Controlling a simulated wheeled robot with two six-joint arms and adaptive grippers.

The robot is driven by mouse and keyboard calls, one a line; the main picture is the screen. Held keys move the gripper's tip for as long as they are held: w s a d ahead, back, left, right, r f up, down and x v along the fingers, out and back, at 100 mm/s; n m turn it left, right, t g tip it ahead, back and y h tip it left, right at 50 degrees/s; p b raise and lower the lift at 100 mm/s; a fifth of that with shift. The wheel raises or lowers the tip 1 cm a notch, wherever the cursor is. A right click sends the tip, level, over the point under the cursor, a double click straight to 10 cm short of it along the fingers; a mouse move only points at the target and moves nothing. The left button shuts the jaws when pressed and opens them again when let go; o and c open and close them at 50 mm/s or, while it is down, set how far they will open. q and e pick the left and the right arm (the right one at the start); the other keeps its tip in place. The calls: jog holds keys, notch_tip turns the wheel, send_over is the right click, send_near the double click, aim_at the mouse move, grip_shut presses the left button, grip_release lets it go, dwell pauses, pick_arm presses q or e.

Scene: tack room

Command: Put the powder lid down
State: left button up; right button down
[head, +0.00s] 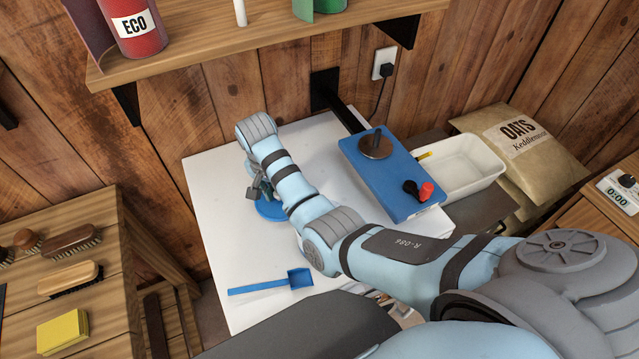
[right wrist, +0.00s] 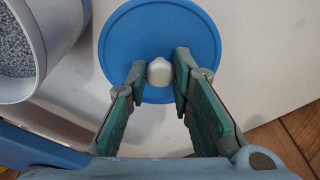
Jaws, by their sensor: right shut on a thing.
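The powder lid is a round blue disc with a pale knob; it fills the upper middle of the right wrist view (right wrist: 136,28). In the head view part of the lid (head: 268,211) shows at the left side of the white tabletop, mostly behind my arm. My right gripper (right wrist: 162,74) is shut on the knob, with a finger on each side; it also shows in the head view (head: 262,190). I cannot tell whether the lid touches the tabletop. An open tub of grey-blue granules (right wrist: 38,50) stands left of the lid in the wrist view. My left gripper is out of view.
A blue scoop (head: 272,284) lies on the white table (head: 222,178) near its front. A blue device (head: 378,178) with a dark disc and a red knob stands at the right. A white tray (head: 465,165) sits beyond it. A wooden shelf (head: 260,45) overhangs the back.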

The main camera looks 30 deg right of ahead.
jog(key=d, duration=0.4)
jog(key=d+p, duration=0.1)
jog(key=d, duration=0.4)
jog(key=s+d, duration=0.1)
jog(key=d, duration=0.4)
jog(key=shift+d+r+p, duration=0.2)
jog(key=shift+d+p, duration=0.05)
jog(key=shift+p, duration=0.15)
jog(key=shift+d+f+b, duration=0.1)
jog(key=shift+f+b, duration=0.2)
jog(key=shift+f, duration=1.5)
jog(key=shift+f, duration=0.3)
jog(key=c, duration=1.4)
grip_release()
jog(key=shift+r, duration=0.1)
jog(key=r, duration=0.4)
jog(key=s+a+r+p, duration=0.1)
jog(key=r, duration=0.3)
jog(key=r+p, duration=0.1)
jog(key=r, duration=0.3)
jog(key=shift+s+a+r, duration=0.15)
jog(key=shift+a+r, duration=0.05)
